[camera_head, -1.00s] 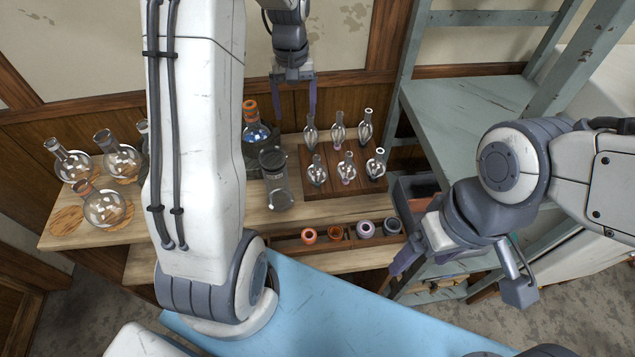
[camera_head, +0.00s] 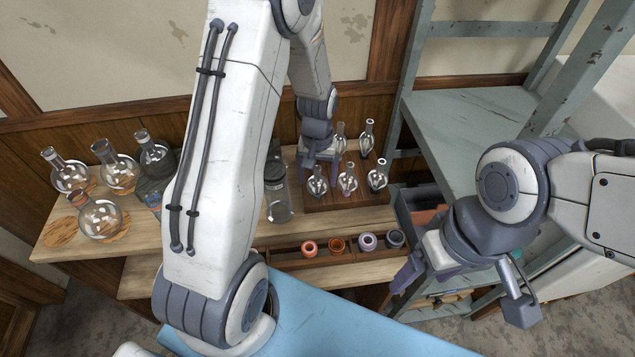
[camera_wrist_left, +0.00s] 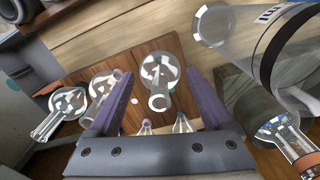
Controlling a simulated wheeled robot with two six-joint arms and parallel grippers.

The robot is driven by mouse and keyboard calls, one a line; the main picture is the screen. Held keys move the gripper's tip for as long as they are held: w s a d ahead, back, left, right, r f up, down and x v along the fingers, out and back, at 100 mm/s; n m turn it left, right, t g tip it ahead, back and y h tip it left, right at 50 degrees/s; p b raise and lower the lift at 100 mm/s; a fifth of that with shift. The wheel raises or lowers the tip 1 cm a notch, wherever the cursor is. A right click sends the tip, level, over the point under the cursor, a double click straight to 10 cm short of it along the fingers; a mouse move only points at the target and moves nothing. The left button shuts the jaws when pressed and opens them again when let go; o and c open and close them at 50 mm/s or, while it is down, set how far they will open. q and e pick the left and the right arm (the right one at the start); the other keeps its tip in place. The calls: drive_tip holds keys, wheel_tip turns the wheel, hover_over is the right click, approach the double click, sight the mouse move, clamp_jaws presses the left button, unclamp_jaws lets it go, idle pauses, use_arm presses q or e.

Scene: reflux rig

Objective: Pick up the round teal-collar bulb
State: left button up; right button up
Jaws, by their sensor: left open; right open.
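Several clear glass bulbs stand in two rows on a dark wooden rack block (camera_head: 345,199) in the head view. My left gripper (camera_head: 318,164) is over the rack's left part, open and empty, hiding some bulbs. In the left wrist view, its purple fingers (camera_wrist_left: 155,68) stand on either side of a round bulb (camera_wrist_left: 160,72); its collar colour is unclear. Another bulb (camera_wrist_left: 101,86) is close by the left finger. A bulb with a teal-looking collar (camera_wrist_left: 181,120) is mostly hidden behind the palm. My right gripper (camera_head: 414,279) is open and empty, away from the rack.
A tall clear glass vessel (camera_head: 278,194) stands just left of the rack. Large round flasks (camera_head: 101,218) stand on the wooden bench at left. A lower trough holds coloured rings (camera_head: 367,241). A grey-green shelf frame (camera_head: 455,125) rises at right.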

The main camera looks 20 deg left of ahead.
sight(320, 168)
use_arm(q)
drive_tip(key=shift+f, duration=0.45)
drive_tip(key=shift+c, duration=0.3)
drive_tip(key=c, duration=0.8)
drive_tip(key=shift+r, duration=0.15)
drive_tip(key=shift+c, duration=0.2)
drive_tip(key=shift+w+r, duration=0.1)
drive_tip(key=shift+r, duration=0.15)
drive_tip(key=r, duration=0.2)
drive_tip(key=r+b, duration=0.1)
drive_tip(key=shift+d+r, duration=0.3)
drive_tip(key=shift+r, duration=0.05)
drive_tip(key=s+d+r, duration=0.1)
drive_tip(key=d+r, duration=0.2)
drive_tip(key=d, duration=0.2)
drive_tip(key=s+d+r+b, duration=0.1)
drive_tip(key=d+r, duration=0.2)
drive_tip(key=d, duration=0.3)
drive_tip(key=shift+s+r, duration=0.3)
drive_tip(key=shift+s, duration=0.05)
drive_tip(key=shift+a, duration=0.1)
